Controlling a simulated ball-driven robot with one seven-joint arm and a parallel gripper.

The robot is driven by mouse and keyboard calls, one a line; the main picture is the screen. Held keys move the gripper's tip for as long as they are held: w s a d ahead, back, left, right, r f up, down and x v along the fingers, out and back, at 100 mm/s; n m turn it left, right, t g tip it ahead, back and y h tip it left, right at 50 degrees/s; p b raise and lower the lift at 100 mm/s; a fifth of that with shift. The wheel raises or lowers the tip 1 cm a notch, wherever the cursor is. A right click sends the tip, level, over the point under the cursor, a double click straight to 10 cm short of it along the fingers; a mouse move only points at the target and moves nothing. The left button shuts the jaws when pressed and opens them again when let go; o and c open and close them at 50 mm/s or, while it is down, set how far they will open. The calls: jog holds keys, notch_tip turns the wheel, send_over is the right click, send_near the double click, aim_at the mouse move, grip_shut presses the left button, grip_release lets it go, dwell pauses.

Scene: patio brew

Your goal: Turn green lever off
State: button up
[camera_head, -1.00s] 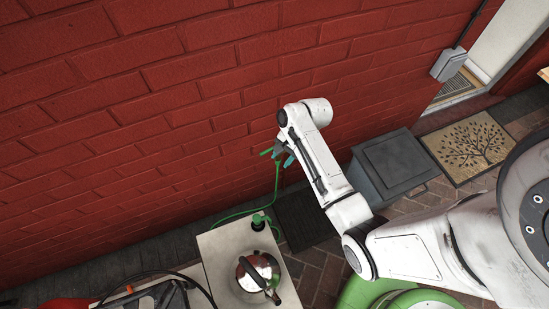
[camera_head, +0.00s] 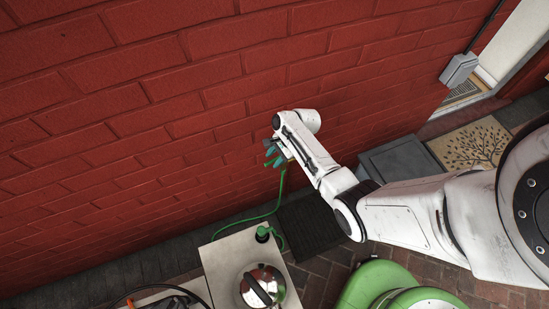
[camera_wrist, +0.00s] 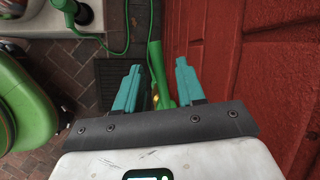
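The green lever (camera_wrist: 158,72) shows in the wrist view, with a brass-coloured part just below it, close to the red brick wall. My gripper (camera_wrist: 159,64) is open, with one teal finger on each side of the lever and visible gaps between. I cannot tell whether either finger touches it. In the head view my gripper (camera_head: 273,155) is at the wall, above a hanging green hose (camera_head: 283,183). There the lever is not clearly distinguishable behind the fingers.
The red brick wall (camera_head: 150,120) is close beside my gripper. A dark grey box (camera_head: 400,158) and a tree-patterned mat (camera_head: 470,144) lie to the right.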

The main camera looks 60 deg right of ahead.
jog(key=shift+w+a+f, duration=0.1)
jog(key=shift+f, duration=0.15)
jog(key=shift+c, duration=0.5)
grip_shut()
